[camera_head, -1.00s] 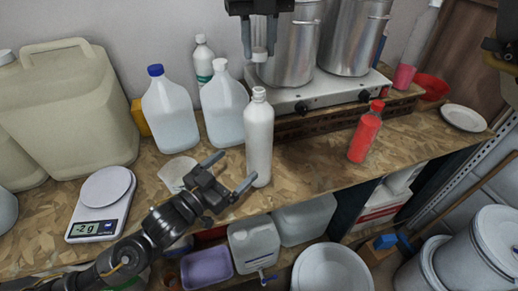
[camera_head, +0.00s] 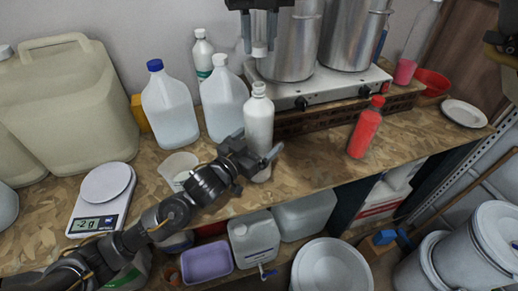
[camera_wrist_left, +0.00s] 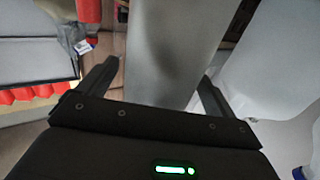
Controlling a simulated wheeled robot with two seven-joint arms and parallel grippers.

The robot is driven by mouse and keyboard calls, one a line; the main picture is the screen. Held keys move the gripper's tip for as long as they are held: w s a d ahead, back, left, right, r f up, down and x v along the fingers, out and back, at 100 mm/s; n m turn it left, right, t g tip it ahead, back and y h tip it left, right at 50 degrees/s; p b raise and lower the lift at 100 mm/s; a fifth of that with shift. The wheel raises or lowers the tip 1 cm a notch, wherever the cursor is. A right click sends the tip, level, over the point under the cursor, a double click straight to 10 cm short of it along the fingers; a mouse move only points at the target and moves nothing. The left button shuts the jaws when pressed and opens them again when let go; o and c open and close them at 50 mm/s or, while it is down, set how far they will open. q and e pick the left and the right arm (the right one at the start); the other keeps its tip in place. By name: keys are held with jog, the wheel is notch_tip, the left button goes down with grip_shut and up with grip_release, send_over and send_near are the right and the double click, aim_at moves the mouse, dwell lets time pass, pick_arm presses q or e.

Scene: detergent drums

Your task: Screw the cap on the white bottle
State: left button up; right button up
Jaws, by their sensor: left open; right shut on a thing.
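The white bottle (camera_head: 259,122) stands upright on the worktop, its narrow neck uncapped. It fills the middle of the left wrist view (camera_wrist_left: 168,50). My left gripper (camera_head: 255,148) is open, with its fingers to either side of the bottle's lower body; I cannot tell whether they touch it. Its fingers also show in the left wrist view (camera_wrist_left: 158,78). My right gripper (camera_head: 260,42) points down from the top and is shut on a small pale cap (camera_head: 260,50). The cap is above the bottle's mouth in the picture, apart from it.
Two white jugs (camera_head: 170,112) (camera_head: 224,108) and a green-labelled bottle (camera_head: 201,58) stand behind to the left. A scale (camera_head: 103,198) and a white cup (camera_head: 177,168) are at left. A red bottle (camera_head: 365,131) stands right. Steel pots (camera_head: 290,45) on a stove (camera_head: 318,88) are behind.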

pick_arm(q)
jog(key=shift+w+d, duration=0.5)
jog(key=c, duration=1.5)
jog(key=shift+o, duration=0.2)
pick_arm(e)
jog(key=shift+f, duration=2.5)
jog(key=shift+f, duration=0.85)
jog(key=shift+f, duration=0.6)
